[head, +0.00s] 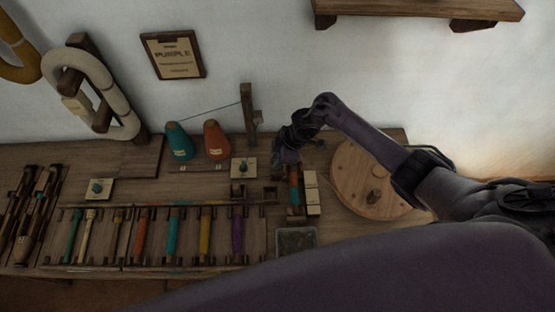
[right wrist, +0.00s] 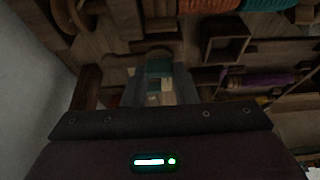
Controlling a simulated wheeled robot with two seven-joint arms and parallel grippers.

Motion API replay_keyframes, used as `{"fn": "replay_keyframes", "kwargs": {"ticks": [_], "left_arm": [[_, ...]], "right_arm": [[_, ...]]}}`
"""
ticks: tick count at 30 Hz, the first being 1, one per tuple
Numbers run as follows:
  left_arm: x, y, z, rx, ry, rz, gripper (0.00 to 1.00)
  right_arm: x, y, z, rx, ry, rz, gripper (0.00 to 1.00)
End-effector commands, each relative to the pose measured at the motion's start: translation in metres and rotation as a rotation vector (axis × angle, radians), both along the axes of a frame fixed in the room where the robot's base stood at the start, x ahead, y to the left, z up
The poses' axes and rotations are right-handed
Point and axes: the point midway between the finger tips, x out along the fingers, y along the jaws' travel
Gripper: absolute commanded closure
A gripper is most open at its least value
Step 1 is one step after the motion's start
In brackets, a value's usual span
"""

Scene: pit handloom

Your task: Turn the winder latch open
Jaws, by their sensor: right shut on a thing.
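The winder's round wooden wheel (head: 350,184) stands on the bench at the right in the head view. Beside it on the left is a spindle part with an orange and teal band (head: 293,190). My right gripper (head: 286,158) is at the upper end of this part, reaching down over it. In the right wrist view its fingers are shut on a small teal piece (right wrist: 159,68), which appears to be the winder latch. The fingers and dim light hide most of its shape, and I cannot tell how far it is turned. My left gripper is not in view.
Orange (head: 217,140) and teal (head: 180,141) yarn cones stand left of the gripper, with a wooden post (head: 248,112) close by. A rack (head: 195,262) of several coloured bobbins lies in front. A small dark tray (head: 296,240) is below the spindle part.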

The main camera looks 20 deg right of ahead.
Motion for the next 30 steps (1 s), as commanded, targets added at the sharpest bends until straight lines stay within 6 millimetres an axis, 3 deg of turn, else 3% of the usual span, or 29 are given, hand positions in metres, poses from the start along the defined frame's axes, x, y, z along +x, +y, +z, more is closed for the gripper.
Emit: {"fn": "replay_keyframes", "kwargs": {"ticks": [14, 15, 19, 30], "left_arm": [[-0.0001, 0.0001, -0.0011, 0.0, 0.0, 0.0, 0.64], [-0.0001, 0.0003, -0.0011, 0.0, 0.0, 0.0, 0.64], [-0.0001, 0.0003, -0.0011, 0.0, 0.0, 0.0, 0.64], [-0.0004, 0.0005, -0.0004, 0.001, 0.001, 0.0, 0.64]], "right_arm": [[-0.0005, -0.0013, -0.0007, -0.004, 0.002, 0.013, 0.97], [-0.0004, -0.0013, -0.0007, -0.004, 0.002, 0.013, 0.72], [-0.0003, -0.001, -0.0006, -0.003, 0.001, 0.013, 0.55], [-0.0001, -0.0024, 0.0049, -0.001, -0.001, 0.014, 0.53]]}}
